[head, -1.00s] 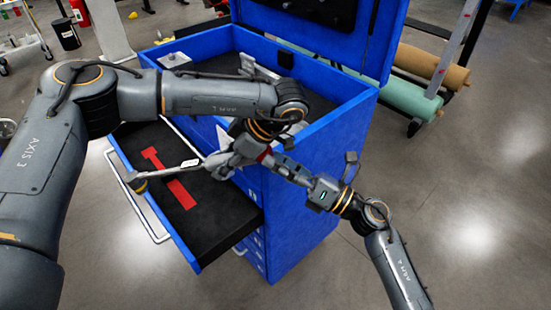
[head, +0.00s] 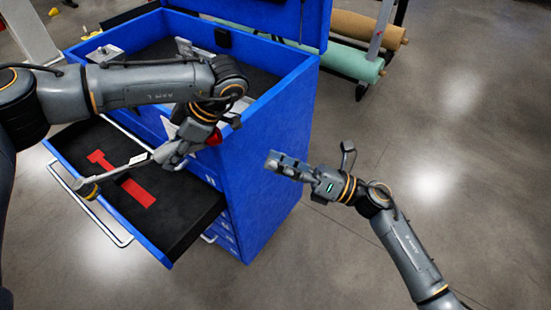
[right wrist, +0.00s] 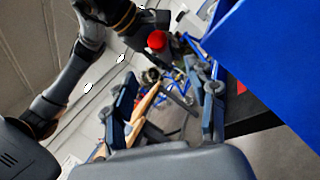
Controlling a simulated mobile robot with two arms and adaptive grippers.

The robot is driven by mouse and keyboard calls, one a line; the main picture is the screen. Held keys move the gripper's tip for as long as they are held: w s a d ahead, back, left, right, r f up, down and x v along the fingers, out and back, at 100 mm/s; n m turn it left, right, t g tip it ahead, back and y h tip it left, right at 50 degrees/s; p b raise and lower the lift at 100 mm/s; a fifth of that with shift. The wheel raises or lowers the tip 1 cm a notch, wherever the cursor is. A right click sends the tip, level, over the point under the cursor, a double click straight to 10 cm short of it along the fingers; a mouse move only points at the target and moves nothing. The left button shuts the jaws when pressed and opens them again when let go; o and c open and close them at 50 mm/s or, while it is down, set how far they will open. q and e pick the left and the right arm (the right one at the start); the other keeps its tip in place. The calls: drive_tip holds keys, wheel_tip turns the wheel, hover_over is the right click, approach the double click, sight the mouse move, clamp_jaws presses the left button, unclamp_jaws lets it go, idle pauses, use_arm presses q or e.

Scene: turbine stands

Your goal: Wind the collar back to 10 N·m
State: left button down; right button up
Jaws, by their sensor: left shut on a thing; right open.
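A torque wrench (head: 118,172) is held in my left gripper (head: 174,152), above the open drawer. Its round head end lies at the lower left, with a pale label along the shaft. A red end (head: 215,138) shows beyond the gripper; it also shows as a red knob in the right wrist view (right wrist: 157,40). The collar and its scale cannot be made out. My right gripper (head: 273,161) is open and empty, to the right of the red end and apart from it. Its spread fingers show in the right wrist view (right wrist: 166,108).
The blue tool cabinet (head: 262,180) stands beneath, its top tray open and lid raised. The open drawer (head: 185,218) has a dark liner with a red tool-shaped cutout (head: 128,183). Floor on the right is clear.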

sight(222, 139)
drive_tip(key=shift+m+t, duration=0.5)
drive_tip(key=shift+t, duration=0.1)
drive_tip(key=x, duration=1.1)
drive_tip(key=shift+s+a, duration=0.15)
drive_tip(key=shift+a, duration=0.35)
drive_tip(key=c, duration=1.1)
use_arm(q)
drive_tip(key=shift+r, duration=0.1)
use_arm(e)
drive_tip(key=shift+s+d+m+t+h, duration=0.1)
drive_tip(key=shift+m+t+h, duration=0.5)
drive_tip(key=shift+m, duration=0.4)
drive_tip(key=shift+c, duration=0.2)
